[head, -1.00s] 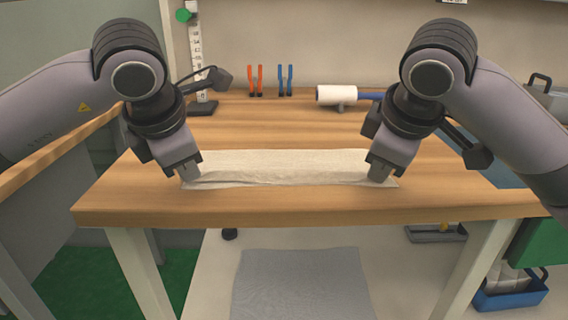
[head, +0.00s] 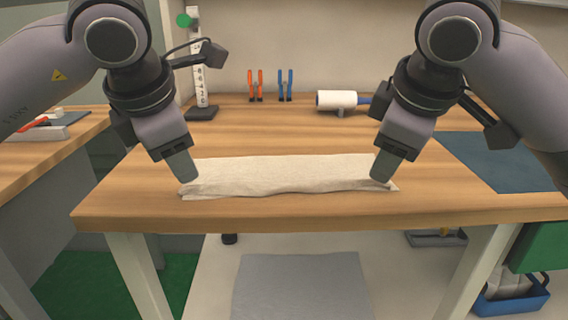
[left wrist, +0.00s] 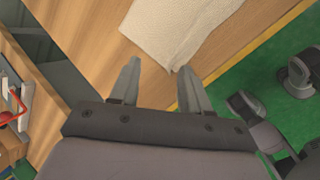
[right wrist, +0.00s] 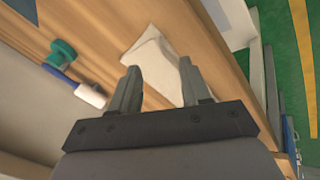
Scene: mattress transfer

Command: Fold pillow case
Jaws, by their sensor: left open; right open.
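The pillow case (head: 280,176) is a cream cloth lying as a long narrow folded strip across the front middle of the wooden table (head: 330,209). My left gripper (head: 188,179) is at its left end, and my right gripper (head: 380,178) is at its right end. In the left wrist view my left gripper (left wrist: 158,88) is open, with a corner of the pillow case (left wrist: 178,30) just beyond the fingertips. In the right wrist view my right gripper (right wrist: 160,85) is open, with the cloth end (right wrist: 158,62) between and beyond its fingers. I cannot tell whether either gripper touches the cloth.
A white lint roller (head: 337,100), orange clamps (head: 255,85), blue clamps (head: 286,85) and a ruler stand (head: 201,112) are along the back. A dark blue cloth (head: 495,160) lies on the right. A grey mat (head: 302,286) shows below the table. Bare wood surrounds the pillow case.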

